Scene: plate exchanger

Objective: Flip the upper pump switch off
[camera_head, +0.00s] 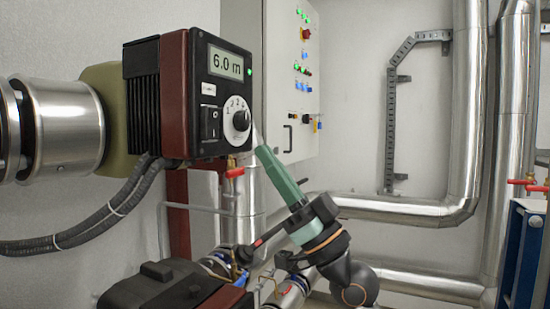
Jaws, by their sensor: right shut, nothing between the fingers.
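The upper pump (173,90) is a dark red and black unit on the left. Its front panel has a lit display reading 6.0 m with a green light beside it. The pump switch (210,123) is a black rocker low on the panel, left of a white dial (237,120) with a black knob. From this angle I cannot tell which way the rocker is pressed. My right gripper (258,138) comes up from the lower right; its narrow tip is shut and empty, just right of the dial in the picture. Contact with the panel cannot be made out. My left gripper is not in view.
A lower pump (165,289) sits at the bottom left. A grey control cabinet (277,70) hangs behind the upper pump. Silver pipes (468,110) run along the right and low behind my arm. A blue frame (524,255) stands at the right edge. Black cables (80,240) hang at left.

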